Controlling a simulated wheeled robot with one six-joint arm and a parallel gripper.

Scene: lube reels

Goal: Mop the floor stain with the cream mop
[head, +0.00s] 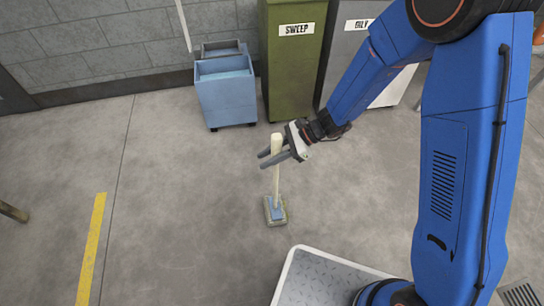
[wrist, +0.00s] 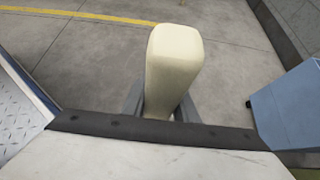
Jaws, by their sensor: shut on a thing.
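The cream mop (head: 276,180) stands nearly upright on the concrete floor, with its blue-and-tan head (head: 275,210) down on the floor. My gripper (head: 270,158) is shut on the mop's handle near its top. In the wrist view the cream handle (wrist: 173,70) rises between the two grey fingers (wrist: 160,105). I cannot make out a floor stain; the mop head may cover part of the floor there.
A blue mop bucket (head: 226,95) on wheels stands by the back wall. It also shows at the right of the wrist view (wrist: 290,105). A green SWEEP bin (head: 288,70) and a grey bin (head: 343,55) stand beside it. Floor left of the mop is clear up to a yellow line (head: 91,250).

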